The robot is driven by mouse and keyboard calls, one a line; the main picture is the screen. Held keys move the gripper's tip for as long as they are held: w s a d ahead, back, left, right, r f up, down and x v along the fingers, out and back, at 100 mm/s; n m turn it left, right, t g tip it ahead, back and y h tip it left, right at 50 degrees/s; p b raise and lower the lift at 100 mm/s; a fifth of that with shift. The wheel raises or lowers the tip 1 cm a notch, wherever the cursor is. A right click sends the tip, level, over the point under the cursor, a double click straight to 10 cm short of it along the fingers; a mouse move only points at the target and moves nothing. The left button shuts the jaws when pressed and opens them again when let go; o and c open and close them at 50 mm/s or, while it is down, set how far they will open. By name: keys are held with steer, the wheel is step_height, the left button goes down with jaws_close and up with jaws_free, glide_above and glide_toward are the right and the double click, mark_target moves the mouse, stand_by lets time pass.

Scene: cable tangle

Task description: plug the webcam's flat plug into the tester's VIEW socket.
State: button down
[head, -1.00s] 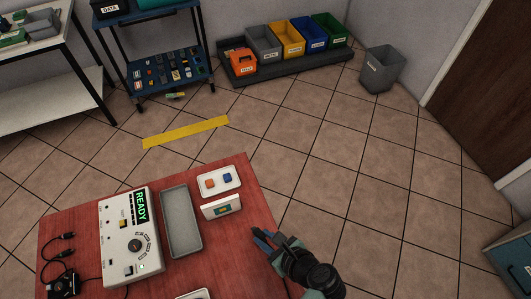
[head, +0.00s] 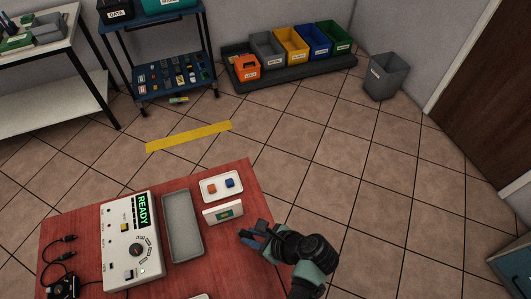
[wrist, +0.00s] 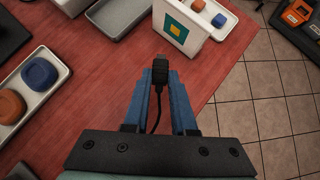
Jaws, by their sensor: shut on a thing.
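My gripper (head: 253,238) is over the right edge of the red table in the head view. In the wrist view its blue fingers (wrist: 160,82) are shut on a small black plug (wrist: 160,68), whose dark cable runs back between the fingers. The plug points away from my wrist, towards the table. The white tester (head: 115,250), with a green READY screen, stands on the left of the table, apart from my gripper. Its socket labels are too small to read. A black device (head: 62,286), perhaps the webcam, lies at the lower left beside dark cables.
A grey tray (head: 183,228) lies right of the tester. A white stand with a teal and yellow square (head: 223,212) is close to my gripper. Behind it is a white dish (head: 207,191) with orange and blue pieces. Another such dish (wrist: 58,68) shows in the wrist view.

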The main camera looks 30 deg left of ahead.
steer(key=s+a+r+n+h+b, duration=0.2)
steer(key=s+a+n+h, duration=0.2)
steer(key=a+n, duration=0.6)
steer(key=s+a+r+n+h+b, duration=0.1)
steer(key=s+a+n+h, duration=0.35)
steer(key=a+n, duration=0.55)
steer(key=s+a+r+n+g+y+b, duration=0.1)
steer(key=s+a+n+g+y+b, duration=0.2)
steer(key=s+n, duration=0.75)
steer(key=s+a+r+n+g+y+b, duration=0.15)
steer(key=s+a+n+g, duration=0.3)
steer(key=n, duration=1.15)
steer(key=shift+t, duration=0.45)
steer(key=shift+s+f+b, duration=0.2)
steer(key=shift+f+b, duration=0.55)
steer(key=shift+f, duration=0.5)
steer(key=shift+s+f+b, duration=0.2)
steer(key=shift+f+b, duration=0.55)
steer(key=shift+f, duration=0.5)
steer(key=shift+f+b, duration=0.95)
steer(key=shift+f, duration=0.2)
steer(key=c, duration=0.7)
jaws_free()
steer(key=shift+o, duration=0.2)
